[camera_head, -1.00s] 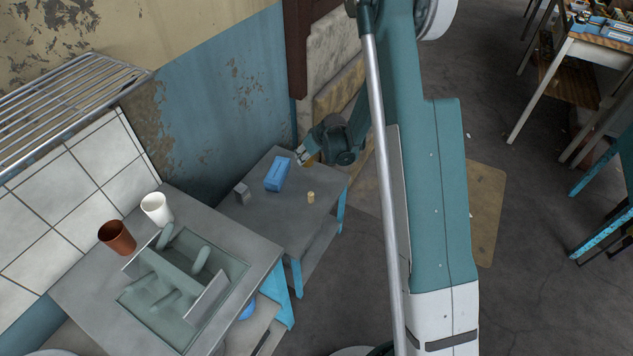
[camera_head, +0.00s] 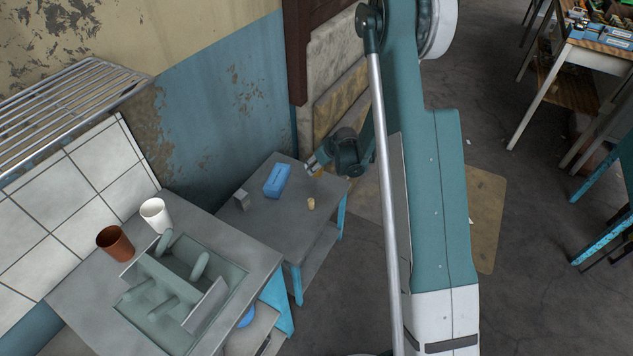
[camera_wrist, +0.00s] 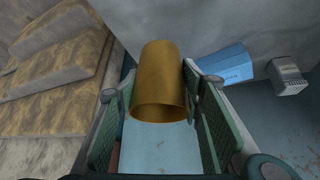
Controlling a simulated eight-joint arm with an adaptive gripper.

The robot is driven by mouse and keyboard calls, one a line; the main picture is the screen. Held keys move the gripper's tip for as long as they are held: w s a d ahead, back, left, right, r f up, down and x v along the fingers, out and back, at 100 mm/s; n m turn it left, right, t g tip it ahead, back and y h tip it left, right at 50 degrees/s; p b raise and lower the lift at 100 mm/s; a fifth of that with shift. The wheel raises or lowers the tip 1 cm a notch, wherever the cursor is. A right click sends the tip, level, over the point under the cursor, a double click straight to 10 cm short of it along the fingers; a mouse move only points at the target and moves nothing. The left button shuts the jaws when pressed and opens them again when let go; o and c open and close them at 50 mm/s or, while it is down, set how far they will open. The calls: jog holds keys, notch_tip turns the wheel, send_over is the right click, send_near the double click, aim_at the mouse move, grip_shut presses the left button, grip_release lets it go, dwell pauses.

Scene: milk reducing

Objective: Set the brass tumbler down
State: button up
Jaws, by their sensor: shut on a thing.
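The brass tumbler (camera_wrist: 160,75) is held between the two fingers of my gripper (camera_wrist: 160,113) in the wrist view, with its open rim toward the camera. In the head view only a small brass-coloured part of the tumbler (camera_head: 317,174) shows by my gripper (camera_head: 313,165). My gripper is at the far right part of the small grey table (camera_head: 262,222), right of the blue box. I cannot tell whether the tumbler's base touches the tabletop.
A blue box (camera_head: 277,181), a grey carton (camera_head: 242,198) and a small tan cylinder (camera_head: 311,203) stand on the small table. A worktop at left bears a brown cup (camera_head: 115,243), a white cup (camera_head: 155,214) and a grey-green rack (camera_head: 180,285). A wall is behind.

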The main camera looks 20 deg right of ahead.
jog(key=shift+f+b, duration=0.5)
jog(key=shift+f, duration=1.85)
jog(key=shift+f+b, duration=0.5)
jog(key=shift+f, duration=1.4)
jog(key=shift+f, duration=0.15)
jog(key=o, duration=0.9)
jog(key=shift+r, duration=0.35)
jog(key=shift+p+v, duration=1.25)
jog(key=shift+v, duration=4.65)
